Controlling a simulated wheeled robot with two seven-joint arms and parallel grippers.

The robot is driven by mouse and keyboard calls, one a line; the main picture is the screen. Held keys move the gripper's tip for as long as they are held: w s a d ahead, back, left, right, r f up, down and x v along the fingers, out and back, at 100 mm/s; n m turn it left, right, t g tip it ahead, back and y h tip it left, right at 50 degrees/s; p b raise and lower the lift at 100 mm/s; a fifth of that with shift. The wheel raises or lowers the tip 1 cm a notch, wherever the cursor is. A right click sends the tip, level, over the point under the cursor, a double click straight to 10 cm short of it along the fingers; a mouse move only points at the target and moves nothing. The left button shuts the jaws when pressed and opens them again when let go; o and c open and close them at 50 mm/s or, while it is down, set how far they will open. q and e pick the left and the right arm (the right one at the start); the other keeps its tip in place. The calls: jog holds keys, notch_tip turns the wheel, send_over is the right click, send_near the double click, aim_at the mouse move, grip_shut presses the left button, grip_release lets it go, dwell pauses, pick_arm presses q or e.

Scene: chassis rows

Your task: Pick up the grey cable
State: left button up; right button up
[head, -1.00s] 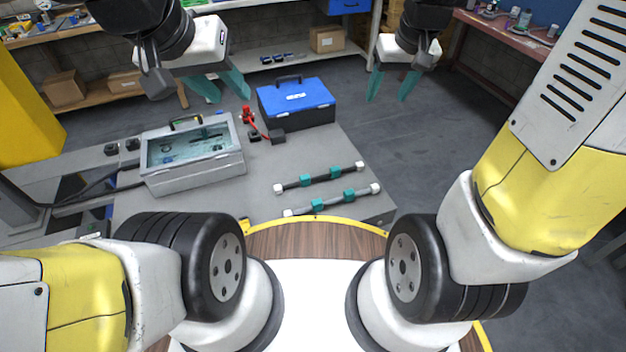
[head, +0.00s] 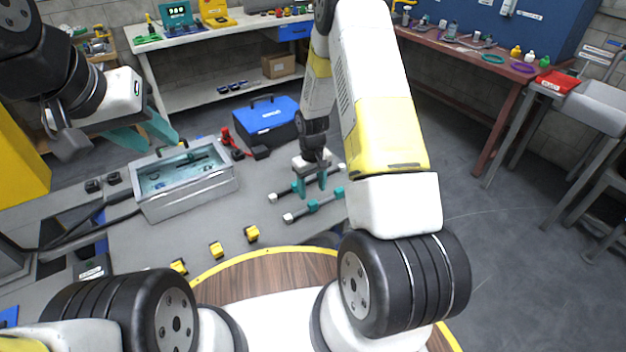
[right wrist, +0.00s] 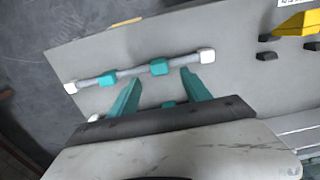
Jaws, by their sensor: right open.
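The grey cable (head: 325,202) lies on the grey table near its front edge, with white ends and teal sleeves. It shows whole in the right wrist view (right wrist: 135,73), ahead of the fingers. A darker cable (head: 284,192) lies parallel behind it, partly hidden by my right gripper. My right gripper (head: 311,186) points down over the two cables; in the right wrist view its teal fingers (right wrist: 162,90) are apart with nothing held. I cannot tell its exact height. My left gripper (head: 143,134) is open and empty at the left, above the glass-lidded case.
A metal case with a clear lid (head: 190,193) stands on the left of the table. A blue toolbox (head: 268,122) and a red-black tool (head: 232,143) are behind. Several yellow blocks (head: 216,250) lie along the front edge. Open floor is to the right.

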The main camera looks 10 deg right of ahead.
aim_at(313, 202)
notch_tip(313, 202, down, 6)
jog(key=shift+r, duration=0.15)
grip_shut()
dwell(0.3)
